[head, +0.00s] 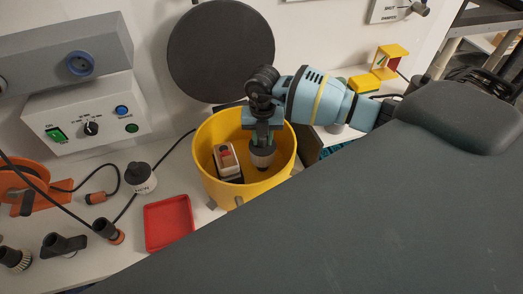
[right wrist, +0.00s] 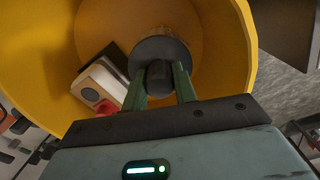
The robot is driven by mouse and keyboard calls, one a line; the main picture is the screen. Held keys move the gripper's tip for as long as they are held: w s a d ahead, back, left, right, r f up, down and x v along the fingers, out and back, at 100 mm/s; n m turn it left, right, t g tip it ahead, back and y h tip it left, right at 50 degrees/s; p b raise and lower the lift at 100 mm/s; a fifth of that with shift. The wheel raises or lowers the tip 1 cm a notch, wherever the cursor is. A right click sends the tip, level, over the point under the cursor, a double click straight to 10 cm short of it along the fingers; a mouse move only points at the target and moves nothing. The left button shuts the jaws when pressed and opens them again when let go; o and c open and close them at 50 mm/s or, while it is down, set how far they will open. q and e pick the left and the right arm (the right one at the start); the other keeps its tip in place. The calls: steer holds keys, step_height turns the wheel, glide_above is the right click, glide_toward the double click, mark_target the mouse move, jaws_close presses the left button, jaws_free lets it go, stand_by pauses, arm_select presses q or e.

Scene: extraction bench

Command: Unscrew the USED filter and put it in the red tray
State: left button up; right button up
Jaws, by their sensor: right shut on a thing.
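The used filter (head: 262,158), a dirty grey-brown round piece, is inside the yellow tub (head: 207,172). My right gripper (head: 262,143) points down into the tub and is shut on the filter's dark top. In the right wrist view its two fingers (right wrist: 160,85) flank the dark knob of the filter (right wrist: 160,52), whose wider round body lies beyond. I cannot tell whether the filter is still screwed on. The red tray (head: 168,222) is empty on the bench, left of and in front of the tub. My left gripper is not in view.
A white filter with a dark cap (head: 141,178), marked NEW, stands left of the tub. A white box with a red switch (head: 227,159) is in the tub beside the filter. Dark nozzles (head: 64,245) and cables lie at left. The control box (head: 88,117) stands behind.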

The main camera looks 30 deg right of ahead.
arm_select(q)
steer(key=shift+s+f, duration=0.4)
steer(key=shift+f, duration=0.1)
arm_select(e)
steer(key=n, duration=0.4)
steer(key=shift+n, duration=0.3)
steer(key=o, duration=1.1)
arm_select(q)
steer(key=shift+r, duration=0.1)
